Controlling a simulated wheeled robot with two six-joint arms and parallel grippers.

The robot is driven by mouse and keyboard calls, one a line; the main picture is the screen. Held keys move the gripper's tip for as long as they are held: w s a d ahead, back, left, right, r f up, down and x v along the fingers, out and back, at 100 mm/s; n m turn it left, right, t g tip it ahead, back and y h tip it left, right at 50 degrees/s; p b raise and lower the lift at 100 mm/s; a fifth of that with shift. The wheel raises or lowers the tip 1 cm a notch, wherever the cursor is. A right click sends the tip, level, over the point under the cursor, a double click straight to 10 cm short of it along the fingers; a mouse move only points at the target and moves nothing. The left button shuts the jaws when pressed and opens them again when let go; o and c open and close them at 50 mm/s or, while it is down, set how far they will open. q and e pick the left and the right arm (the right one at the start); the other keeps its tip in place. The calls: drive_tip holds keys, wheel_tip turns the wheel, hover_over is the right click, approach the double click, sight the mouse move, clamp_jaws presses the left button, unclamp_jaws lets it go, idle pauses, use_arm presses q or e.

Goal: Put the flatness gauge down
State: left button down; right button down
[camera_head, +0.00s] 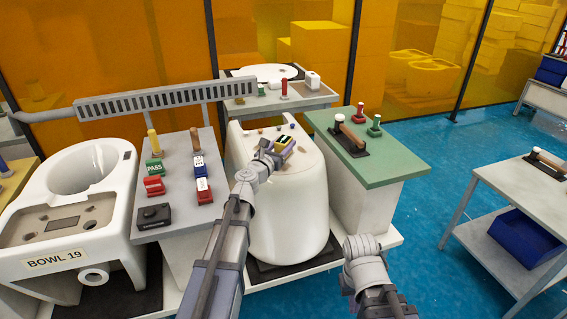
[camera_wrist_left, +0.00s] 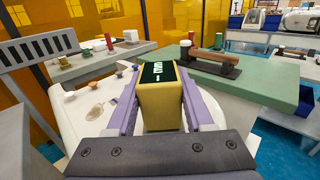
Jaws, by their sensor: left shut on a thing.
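The flatness gauge, a yellow block with a dark display on top, is held between the purple fingers of my left gripper (camera_wrist_left: 160,105). The gauge shows in the left wrist view (camera_wrist_left: 162,108) and in the head view (camera_head: 287,143). My left gripper (camera_head: 279,150) is over the top of the white toilet piece (camera_head: 290,210) in the middle. Whether the gauge touches that surface is hidden. My right arm's end (camera_head: 361,252) is low at the front, right of the white piece; its fingers cannot be made out.
A green-topped stand (camera_head: 385,168) on the right bears a wooden-handled tool (camera_head: 350,140) and green and red stamps. A grey stand (camera_head: 176,218) on the left bears PASS and red stamps and a black box. BOWL 19 (camera_head: 110,190) stands at far left. A trolley (camera_head: 520,180) stands far right.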

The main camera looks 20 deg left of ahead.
use_arm(q)
drive_tip(key=shift+f, duration=0.1)
wheel_tip(320, 180, down, 4)
drive_tip(key=b, duration=0.3)
drive_tip(key=shift+r+b, duration=0.2)
drive_tip(key=shift+b, duration=0.1)
drive_tip(key=shift+f, duration=0.15)
drive_tip(key=shift+c, duration=1.4)
unclamp_jaws()
drive_tip(key=shift+s+r, duration=0.15)
drive_tip(key=shift+r, duration=0.1)
drive_tip(key=s+a, duration=0.2)
drive_tip(key=s, duration=0.9)
drive_tip(key=shift+s+a, duration=0.15)
drive_tip(key=shift+s, duration=0.15)
